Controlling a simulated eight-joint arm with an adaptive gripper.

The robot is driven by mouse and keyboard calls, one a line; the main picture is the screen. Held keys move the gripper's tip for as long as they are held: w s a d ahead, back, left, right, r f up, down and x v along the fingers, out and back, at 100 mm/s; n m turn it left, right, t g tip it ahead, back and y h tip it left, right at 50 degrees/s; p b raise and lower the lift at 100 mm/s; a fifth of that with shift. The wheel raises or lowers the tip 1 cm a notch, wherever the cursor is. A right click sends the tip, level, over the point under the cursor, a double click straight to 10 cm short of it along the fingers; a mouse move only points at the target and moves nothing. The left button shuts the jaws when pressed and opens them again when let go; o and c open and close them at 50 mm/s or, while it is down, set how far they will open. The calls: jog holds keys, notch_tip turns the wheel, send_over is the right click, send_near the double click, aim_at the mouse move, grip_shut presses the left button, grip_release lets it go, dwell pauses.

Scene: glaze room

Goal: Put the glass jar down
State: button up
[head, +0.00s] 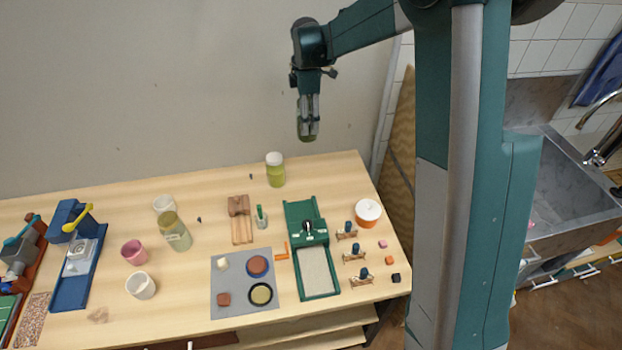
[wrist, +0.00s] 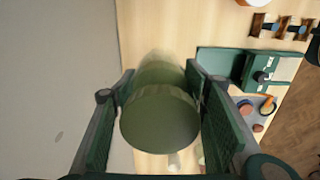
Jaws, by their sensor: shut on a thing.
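My gripper (head: 309,108) is shut on a green glass jar (head: 307,131) and holds it in the air above the back edge of the table, near the wall. In the wrist view the jar's round green end (wrist: 160,119) fills the space between the two fingers, one on each side. The wooden table (head: 330,173) lies below, and the jar is clear of it.
A yellow-green jar with a white lid (head: 275,172) stands on the table just below and left. Another greenish jar (head: 174,232) stands farther left. A green tray-like device (head: 318,284) stands right of centre. The back right table corner is bare.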

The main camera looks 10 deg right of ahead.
jog(key=shift+s+d, duration=0.1)
jog(key=shift+d, duration=0.7)
notch_tip(320, 180, down, 11)
jog(key=shift+a, duration=0.1)
notch_tip(320, 180, down, 6)
dwell(0.4)
jog(key=shift+f, duration=0.2)
jog(key=shift+f+p, duration=0.3)
jog(key=shift+f, duration=1.5)
jog(key=shift+f, duration=0.1)
